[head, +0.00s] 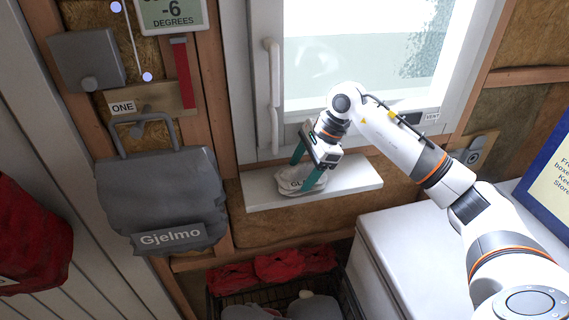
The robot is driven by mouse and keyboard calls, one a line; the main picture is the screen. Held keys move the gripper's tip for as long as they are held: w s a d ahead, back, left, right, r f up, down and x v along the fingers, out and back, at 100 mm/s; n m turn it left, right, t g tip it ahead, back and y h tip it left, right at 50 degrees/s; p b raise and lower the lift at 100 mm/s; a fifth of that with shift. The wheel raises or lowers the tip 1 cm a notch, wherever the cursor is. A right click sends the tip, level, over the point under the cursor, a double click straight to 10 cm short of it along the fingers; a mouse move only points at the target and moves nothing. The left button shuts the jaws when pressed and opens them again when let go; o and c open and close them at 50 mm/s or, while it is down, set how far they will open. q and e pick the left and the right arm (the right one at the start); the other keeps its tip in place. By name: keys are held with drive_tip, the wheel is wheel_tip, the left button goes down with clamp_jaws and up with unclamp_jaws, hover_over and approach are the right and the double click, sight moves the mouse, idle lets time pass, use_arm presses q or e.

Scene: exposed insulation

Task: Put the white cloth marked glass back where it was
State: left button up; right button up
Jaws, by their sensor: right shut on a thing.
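The white cloth (292,190) with dark letters, of which "GL" shows, is on the white window sill (355,178), near its left end. My right gripper (302,176) points down at the cloth, with its green fingers around it. It is shut on the cloth, and the fingers and hand hide part of the lettering. The cloth appears to touch the sill or be just above it; I cannot tell which. My left gripper is out of view.
The window handle (273,95) stands left of my arm. A grey bag (160,195) marked "Gjelmo" hangs at left. Below is a wire basket (262,297) with red and grey cloths. A white chest (400,240) stands at right. The sill's right part is clear.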

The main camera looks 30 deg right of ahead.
sight(284, 176)
drive_tip(key=a, duration=0.1)
drive_tip(key=w+a+p, duration=0.1)
drive_tip(key=w+a, duration=0.1)
drive_tip(key=a, duration=0.1)
drive_tip(key=shift+r+p, duration=0.2)
drive_tip(key=shift+p, duration=0.15)
wheel_tip(284, 176, down, 2)
drive_tip(key=shift+b, duration=0.5)
drive_tip(key=o, duration=0.6)
drive_tip(key=shift+d, duration=0.1)
drive_tip(key=shift+o, duration=0.2)
drive_tip(key=shift+r, duration=0.15)
drive_tip(key=b+v, duration=0.3)
drive_tip(key=v, duration=0.9)
drive_tip(key=shift+s, duration=0.1)
